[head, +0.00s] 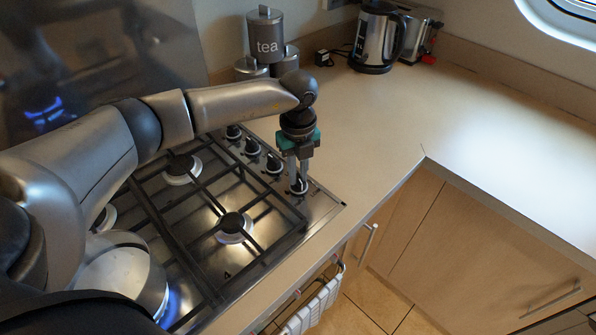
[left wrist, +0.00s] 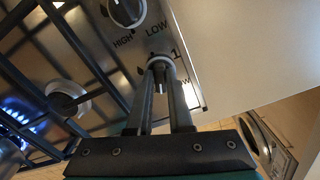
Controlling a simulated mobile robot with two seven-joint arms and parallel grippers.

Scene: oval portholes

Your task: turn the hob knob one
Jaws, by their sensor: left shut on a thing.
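The hob knob (head: 299,187) is the nearest in the row of dark knobs along the right side of the steel gas hob (head: 322,207). My left gripper (head: 298,180) points down and is shut on this knob. In the left wrist view the two fingers (left wrist: 163,88) are on either side of the knob (left wrist: 161,63), beside a printed "1" and "LOW". The fingers hide part of the knob, so its exact angle is hard to tell. My right gripper is not in view.
A steel pot (head: 124,268) stands over a blue flame (head: 172,305). The front right burner (head: 234,226) shows no flame. The tea canister (head: 266,34) and kettle (head: 377,38) stand at the back. The worktop (head: 480,135) to the right is clear. A towel (head: 316,305) hangs below the front edge.

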